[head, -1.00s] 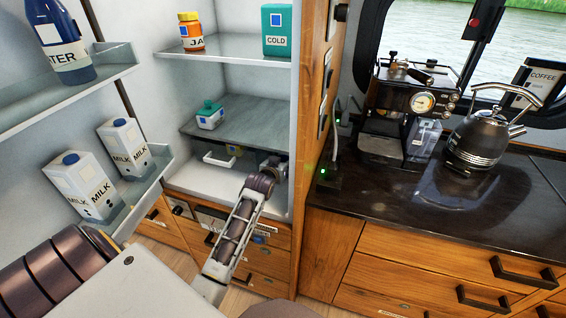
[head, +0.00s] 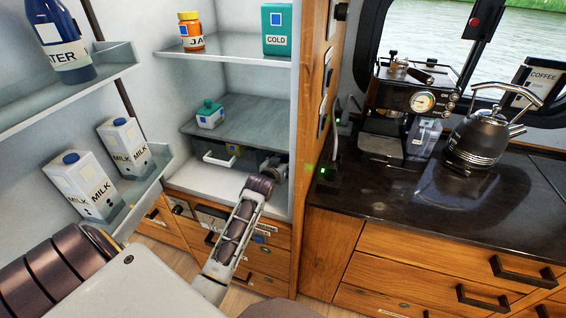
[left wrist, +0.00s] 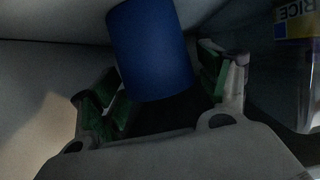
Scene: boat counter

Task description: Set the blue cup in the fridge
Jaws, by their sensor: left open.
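The open fridge (head: 235,45) stands at the left of the head view. My left gripper (head: 273,168) is inside its lowest compartment, near the right wall, below the middle shelf. In the dim left wrist view the blue cup (left wrist: 152,50) is in front of my left gripper (left wrist: 160,100), between its two spread fingers. The fingers stand apart, with a gap visible beside the cup. The cup cannot be made out in the head view. What its base rests on is unclear. My right gripper is not in view.
A container marked RICE (left wrist: 297,22) is close on the right in the left wrist view. A teal-lidded container (head: 210,114) stands on the middle shelf (head: 250,125). The dark counter (head: 430,200) has free room in front of the kettle (head: 477,138).

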